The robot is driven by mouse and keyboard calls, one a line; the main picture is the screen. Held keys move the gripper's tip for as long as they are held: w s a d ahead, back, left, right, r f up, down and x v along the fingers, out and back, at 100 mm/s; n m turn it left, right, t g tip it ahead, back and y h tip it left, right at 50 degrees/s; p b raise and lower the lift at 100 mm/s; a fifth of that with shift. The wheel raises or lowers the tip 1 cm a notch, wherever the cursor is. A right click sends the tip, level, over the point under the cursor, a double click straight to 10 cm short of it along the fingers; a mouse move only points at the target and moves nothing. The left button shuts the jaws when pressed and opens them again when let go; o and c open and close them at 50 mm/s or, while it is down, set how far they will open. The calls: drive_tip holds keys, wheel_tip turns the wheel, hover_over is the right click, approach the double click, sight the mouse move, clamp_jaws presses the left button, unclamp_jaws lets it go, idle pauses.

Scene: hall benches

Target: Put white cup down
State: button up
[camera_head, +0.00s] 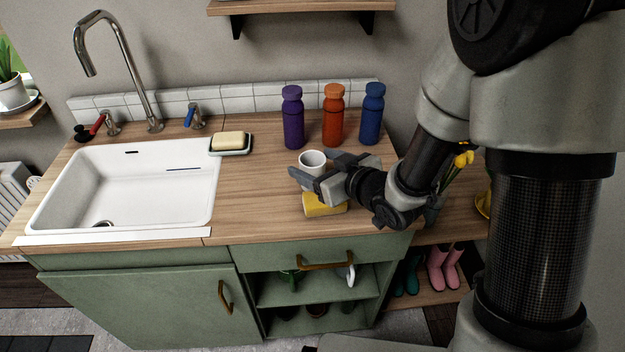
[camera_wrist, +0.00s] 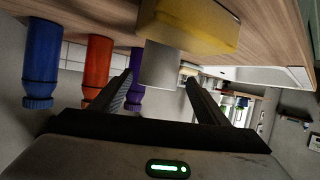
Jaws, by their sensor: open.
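The white cup (camera_head: 312,160) stands upright on the wooden countertop, behind the yellow sponge (camera_head: 325,206). My gripper (camera_head: 319,171) is open, reaching in from the right, with one finger on each side of the cup. In the wrist view, which is upside down, the cup (camera_wrist: 162,62) shows between the two open fingertips (camera_wrist: 159,80), with a small gap on either side. The sponge (camera_wrist: 190,24) shows at the top there. The fingers hide part of the cup's lower body in the head view.
A purple bottle (camera_head: 293,120), an orange bottle (camera_head: 333,117) and a blue bottle (camera_head: 371,115) stand behind the cup. A soap dish (camera_head: 231,150) and white sink (camera_head: 125,185) are to the left. Bare countertop (camera_head: 262,190) lies between sink and cup.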

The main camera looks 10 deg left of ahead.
sight(305, 158)
drive_tip(key=x, duration=0.5)
drive_tip(key=shift+w+f+b, duration=0.1)
drive_tip(key=shift+w+b, duration=0.1)
drive_tip(key=shift+b, duration=0.1)
drive_tip(key=shift+d, duration=0.1)
drive_tip(key=c, duration=1.2)
